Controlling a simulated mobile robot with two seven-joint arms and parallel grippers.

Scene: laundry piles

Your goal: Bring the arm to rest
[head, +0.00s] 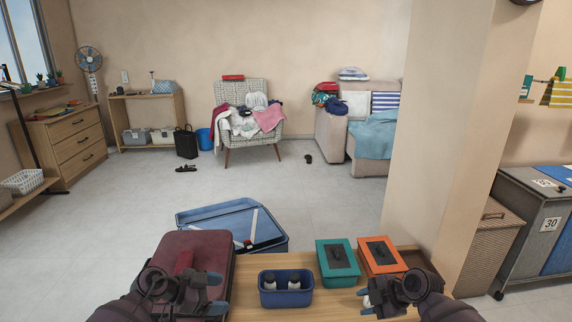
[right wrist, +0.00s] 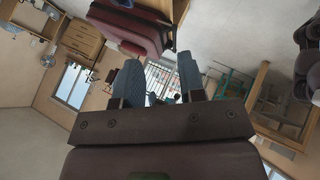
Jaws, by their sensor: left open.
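My left gripper (head: 216,293) is at the lower left of the head view, open and empty, in front of the dark red case. My right gripper (head: 368,301) is at the lower right of the head view, near the table's front edge. In the right wrist view, the two blue-grey fingers of my right gripper (right wrist: 160,78) stand apart with nothing between them. Both arms come in from the bottom edge of the head view.
A blue open suitcase (head: 232,219) is beyond. A pillar (head: 440,140) stands right.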

